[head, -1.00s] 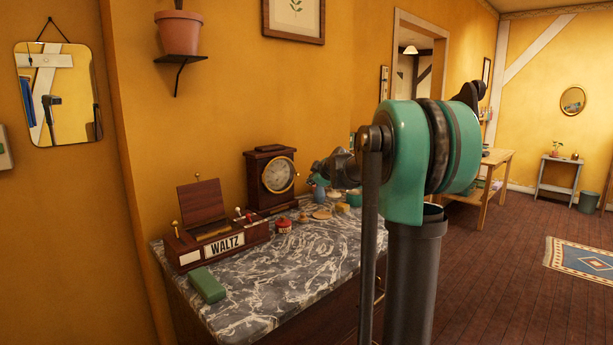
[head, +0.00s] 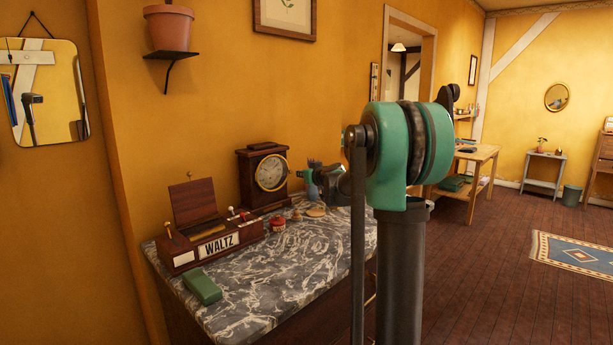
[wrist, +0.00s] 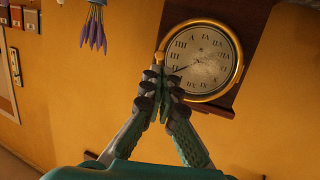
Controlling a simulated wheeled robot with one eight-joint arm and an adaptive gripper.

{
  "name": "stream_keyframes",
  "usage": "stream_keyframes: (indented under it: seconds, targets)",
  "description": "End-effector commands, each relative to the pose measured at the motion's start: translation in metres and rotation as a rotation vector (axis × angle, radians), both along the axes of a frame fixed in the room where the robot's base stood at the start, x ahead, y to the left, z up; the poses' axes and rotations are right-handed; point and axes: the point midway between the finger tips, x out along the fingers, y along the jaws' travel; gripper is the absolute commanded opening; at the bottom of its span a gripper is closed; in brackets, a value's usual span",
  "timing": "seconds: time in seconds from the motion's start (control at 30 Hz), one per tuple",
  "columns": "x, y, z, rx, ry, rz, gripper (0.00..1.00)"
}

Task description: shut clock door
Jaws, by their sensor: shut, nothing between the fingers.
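The clock (head: 250,197) is a dark wooden case at the back of the marble counter. Its round door (head: 259,187) has a brass rim around a pale dial. In the wrist view the brass rim (wrist: 239,76) and a small knob (wrist: 159,57) show, with the picture turned over. The rim reaches past the case's edge there; how far the door stands from the case I cannot tell. My gripper (wrist: 166,88) is shut and empty, its tips at the rim near the knob. Whether they touch is unclear. In the head view my gripper (head: 294,174) is just right of the clock.
A wooden box with a raised lid and a WALTZ sign (head: 218,245) stands left on the marble counter (head: 290,270). A green block (head: 202,286) lies in front, a red jar (head: 278,223) near the clock. A vase of lavender (wrist: 95,28) stands beside the clock.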

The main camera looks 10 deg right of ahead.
Motion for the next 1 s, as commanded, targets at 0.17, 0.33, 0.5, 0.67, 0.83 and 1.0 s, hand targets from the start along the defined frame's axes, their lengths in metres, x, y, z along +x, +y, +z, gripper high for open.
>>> stream_keyframes:
  seconds: [0.17, 0.33, 0.5, 0.67, 0.83, 1.0]
  targets:
    - [0.03, 0.01, -0.006, -0.001, 0.0, 0.002, 0.0]
    - [0.048, 0.016, -0.01, 0.0, 0.0, 0.001, 0.0]
    - [0.056, 0.018, -0.011, 0.0, 0.0, 0.001, 0.0]
    - [0.057, 0.018, -0.011, 0.0, 0.0, 0.001, 0.0]
    - [0.057, 0.018, -0.011, -0.001, 0.0, 0.001, 0.0]
    - [0.068, 0.019, -0.012, -0.001, 0.0, 0.001, 0.0]
